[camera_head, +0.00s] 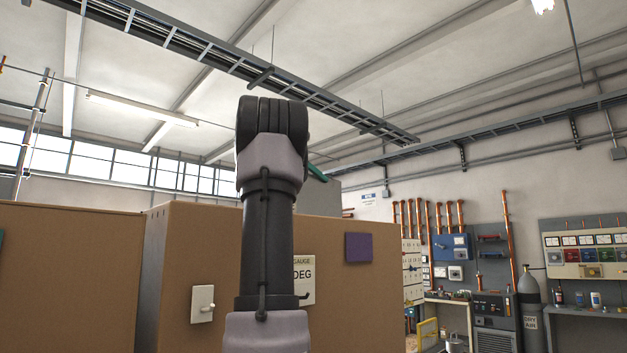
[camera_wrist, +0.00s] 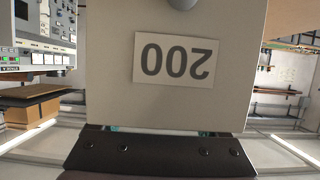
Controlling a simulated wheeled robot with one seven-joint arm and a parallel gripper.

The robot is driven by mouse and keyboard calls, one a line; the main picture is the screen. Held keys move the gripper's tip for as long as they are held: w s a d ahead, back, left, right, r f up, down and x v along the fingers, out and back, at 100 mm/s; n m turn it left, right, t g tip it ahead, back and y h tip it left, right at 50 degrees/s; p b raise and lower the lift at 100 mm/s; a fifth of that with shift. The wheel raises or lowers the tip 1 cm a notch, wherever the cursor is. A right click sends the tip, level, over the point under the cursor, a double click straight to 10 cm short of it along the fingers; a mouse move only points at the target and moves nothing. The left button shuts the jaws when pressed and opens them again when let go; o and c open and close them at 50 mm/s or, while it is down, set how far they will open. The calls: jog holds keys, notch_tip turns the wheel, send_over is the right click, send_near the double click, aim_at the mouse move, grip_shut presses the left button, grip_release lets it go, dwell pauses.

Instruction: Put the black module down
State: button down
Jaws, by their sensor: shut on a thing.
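A boxy module (camera_wrist: 105,65) fills the middle of the wrist view. The face I see is pale grey, not black, and has a white label reading 200, upside down. My gripper (camera_wrist: 170,131) is shut on it, with slivers of teal at the jaws and a dark bar below. A round grey knob or handle shows at the top of the face. In the head view my raised arm hides most of the gripper. A grey box (camera_head: 328,200) with a teal strip shows just behind my arm and looks like the held module, though I cannot be sure.
Brown cabinets (camera_head: 70,270) stand close in front, one with a light switch (camera_head: 202,304), a purple square (camera_head: 358,247) and a gauge sign. A workbench, wall panels and a dark gas cylinder (camera_head: 530,310) are at the right. Cable trays (camera_head: 250,75) run overhead.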

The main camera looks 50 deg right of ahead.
grip_release()
jog(key=v, duration=1)
jog(key=shift+w+a+r, duration=0.1)
jog(key=shift+a+r, duration=0.15)
jog(key=shift+a, duration=0.1)
jog(key=shift+a+r, duration=0.25)
jog(key=shift+a, duration=0.35)
